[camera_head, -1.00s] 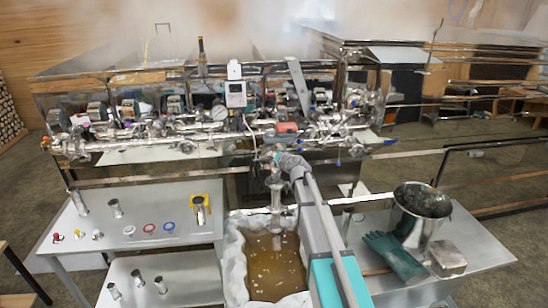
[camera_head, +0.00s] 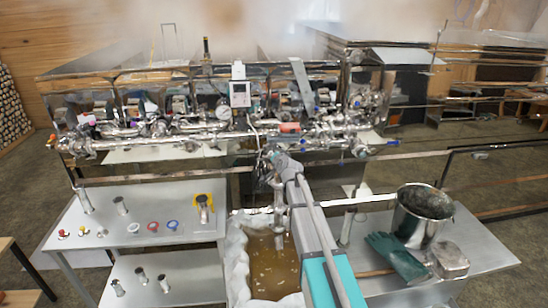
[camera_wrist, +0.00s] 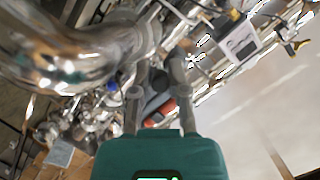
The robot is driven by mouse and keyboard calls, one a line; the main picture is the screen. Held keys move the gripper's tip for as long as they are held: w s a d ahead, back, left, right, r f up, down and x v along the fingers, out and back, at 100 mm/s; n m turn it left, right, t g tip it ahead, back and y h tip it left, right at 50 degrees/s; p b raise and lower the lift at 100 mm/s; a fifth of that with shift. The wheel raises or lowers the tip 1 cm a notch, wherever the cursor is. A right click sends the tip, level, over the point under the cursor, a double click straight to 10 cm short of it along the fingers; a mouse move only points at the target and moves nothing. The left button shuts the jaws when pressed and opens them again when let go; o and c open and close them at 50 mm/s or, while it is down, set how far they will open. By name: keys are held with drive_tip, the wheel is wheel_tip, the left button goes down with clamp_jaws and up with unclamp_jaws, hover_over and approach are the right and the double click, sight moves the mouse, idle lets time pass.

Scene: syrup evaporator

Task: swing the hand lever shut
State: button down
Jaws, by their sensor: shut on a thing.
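My gripper (camera_head: 266,158) is at the middle of the long steel pipe manifold (camera_head: 190,139), just above the hanging spout pipe (camera_head: 279,205). In the wrist view its two grey fingers (camera_wrist: 157,85) are closed around a dark grey piece (camera_wrist: 157,103), which seems to be the hand lever. Its outline is mostly hidden by the fingers and blurred, so I cannot tell its angle. A red-orange part (camera_wrist: 161,113) lies just behind it, and a large shiny bent pipe (camera_wrist: 70,55) fills the upper left.
A syrup basin (camera_head: 266,265) with a white, crumpled-looking rim is below the spout. A steel bucket (camera_head: 422,215), green gloves (camera_head: 398,258) and a metal box (camera_head: 450,258) stand on the right table. A digital meter (camera_head: 240,94) rises above the manifold. Steam hangs over the evaporator.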

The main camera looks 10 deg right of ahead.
drive_tip(key=shift+a, duration=0.1)
drive_tip(key=c, duration=0.7)
unclamp_jaws()
drive_tip(key=shift+o, duration=0.3)
drive_tip(key=shift+s+d, duration=0.1)
drive_tip(key=shift+d, duration=0.1)
drive_tip(key=c, duration=0.7)
drive_tip(key=shift+s+d, duration=0.3)
drive_tip(key=shift+s, duration=0.35)
clamp_jaws()
drive_tip(key=shift+s+d, duration=0.1)
drive_tip(key=shift+s, duration=0.2)
drive_tip(key=shift+s+d+r+g+y+p, duration=0.15)
drive_tip(key=shift+s+d+g+p, duration=0.05)
drive_tip(key=shift+s+d+p, duration=0.25)
drive_tip(key=shift+s+d+r+g+y+p, duration=0.2)
drive_tip(key=shift+d+p, duration=0.15)
drive_tip(key=shift+d, duration=0.15)
drive_tip(key=s+d+r+g+y+p, duration=0.1)
drive_tip(key=s+d+r+y+p, duration=0.3)
drive_tip(key=s+d, duration=0.3)
drive_tip(key=shift+d+r+g+p, duration=0.2)
drive_tip(key=shift+r+g+p, duration=0.1)
drive_tip(key=shift+r+p, duration=0.6)
drive_tip(key=shift+y, duration=0.25)
